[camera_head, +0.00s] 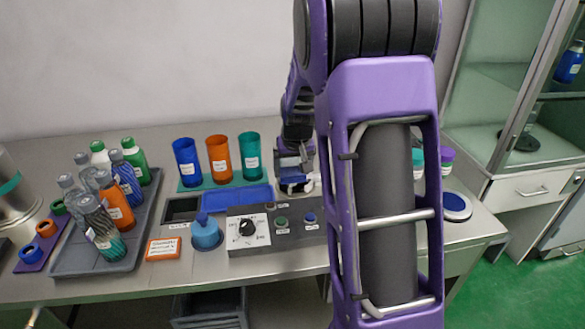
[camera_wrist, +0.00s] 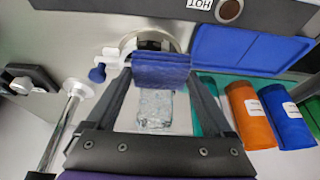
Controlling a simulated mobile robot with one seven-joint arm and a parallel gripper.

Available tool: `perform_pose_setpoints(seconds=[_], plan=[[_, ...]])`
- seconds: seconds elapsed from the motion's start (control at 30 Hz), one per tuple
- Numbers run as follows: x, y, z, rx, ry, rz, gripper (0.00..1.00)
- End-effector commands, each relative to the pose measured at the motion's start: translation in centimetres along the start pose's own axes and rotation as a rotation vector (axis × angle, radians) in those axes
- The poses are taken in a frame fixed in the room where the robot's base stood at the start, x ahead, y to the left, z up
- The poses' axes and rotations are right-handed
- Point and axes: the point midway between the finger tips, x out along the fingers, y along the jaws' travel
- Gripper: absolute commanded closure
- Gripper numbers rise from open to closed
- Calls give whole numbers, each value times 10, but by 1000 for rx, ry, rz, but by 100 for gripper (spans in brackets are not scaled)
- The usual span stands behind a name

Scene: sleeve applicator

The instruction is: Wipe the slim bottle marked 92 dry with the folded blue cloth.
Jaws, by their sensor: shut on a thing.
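My gripper (camera_wrist: 160,72) is shut on the folded blue cloth (camera_wrist: 160,63), which spans its fingertips in the wrist view. A clear bottle-like thing with a wet, speckled look (camera_wrist: 155,108) shows between the fingers, right beside the cloth. I cannot tell whether they touch. No number is readable on it. Behind the cloth is a round pale seat with a white clamp and blue knob (camera_wrist: 97,73). In the head view my gripper (camera_head: 293,172) is low over the bench, partly hidden by my arm, and the bottle cannot be made out there.
Blue (camera_head: 187,162), orange (camera_head: 219,160) and teal (camera_head: 250,157) cups stand at the back. A dark grey tray (camera_head: 75,262) with several bottles is at left. A dial panel (camera_head: 275,241), blue shallow tray (camera_head: 240,196) and blue bell-shaped thing (camera_head: 206,235) are near the gripper.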

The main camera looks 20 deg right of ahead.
Motion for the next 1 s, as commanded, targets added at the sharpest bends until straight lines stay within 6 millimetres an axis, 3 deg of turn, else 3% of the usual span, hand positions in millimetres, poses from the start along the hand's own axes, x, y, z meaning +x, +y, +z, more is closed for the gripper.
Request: perform_pose_setpoints(seconds=[0.8,1.0], plan=[[-44,0,-21,0,8,0,66],[-45,0,-21,0,6,0,66]])
